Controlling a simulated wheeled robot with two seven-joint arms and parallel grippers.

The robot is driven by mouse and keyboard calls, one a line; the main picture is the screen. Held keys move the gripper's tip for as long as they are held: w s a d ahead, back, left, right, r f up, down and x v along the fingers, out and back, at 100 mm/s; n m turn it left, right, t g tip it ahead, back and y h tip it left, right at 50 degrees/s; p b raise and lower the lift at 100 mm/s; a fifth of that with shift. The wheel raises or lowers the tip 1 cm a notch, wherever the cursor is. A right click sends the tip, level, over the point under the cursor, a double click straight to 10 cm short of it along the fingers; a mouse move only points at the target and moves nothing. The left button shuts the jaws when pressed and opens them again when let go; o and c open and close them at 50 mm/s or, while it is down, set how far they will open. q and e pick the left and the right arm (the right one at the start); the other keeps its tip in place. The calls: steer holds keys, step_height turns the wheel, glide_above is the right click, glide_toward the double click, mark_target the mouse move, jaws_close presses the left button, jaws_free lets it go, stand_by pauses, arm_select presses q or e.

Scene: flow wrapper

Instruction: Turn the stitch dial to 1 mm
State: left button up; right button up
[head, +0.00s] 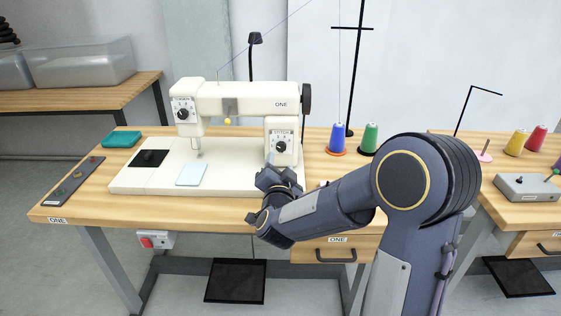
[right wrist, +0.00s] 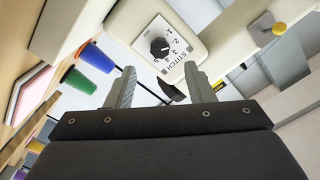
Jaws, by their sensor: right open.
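The stitch dial (head: 281,147) is a black round knob on a white plate marked STITCH, low on the right column of the cream sewing machine (head: 245,98). In the right wrist view the stitch dial (right wrist: 159,46) shows with numbers around it; its exact setting is too small to tell. My right gripper (head: 272,168) is just below and in front of the dial plate, apart from the knob. In the right wrist view its two fingers (right wrist: 160,68) are spread with nothing between them, and the dial lies beyond the tips. My left gripper is out of view.
A second dial (head: 183,114) sits on the machine's left head. A light blue cloth square (head: 192,174) and a black square (head: 149,158) lie on the machine's bed. Blue (head: 338,137) and green (head: 369,137) thread cones stand right of the machine.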

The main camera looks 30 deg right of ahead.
mark_target(281, 148)
steer(key=x, duration=0.7)
steer(key=shift+w+d, duration=0.2)
steer(key=shift+d, duration=0.05)
steer(key=c, duration=1)
steer(key=shift+n, duration=0.3)
steer(key=n+p, duration=0.2)
steer(key=n, duration=0.2)
steer(key=shift+r, duration=0.1)
steer(key=shift+n+p, duration=0.55)
steer(key=shift+n, duration=1.25)
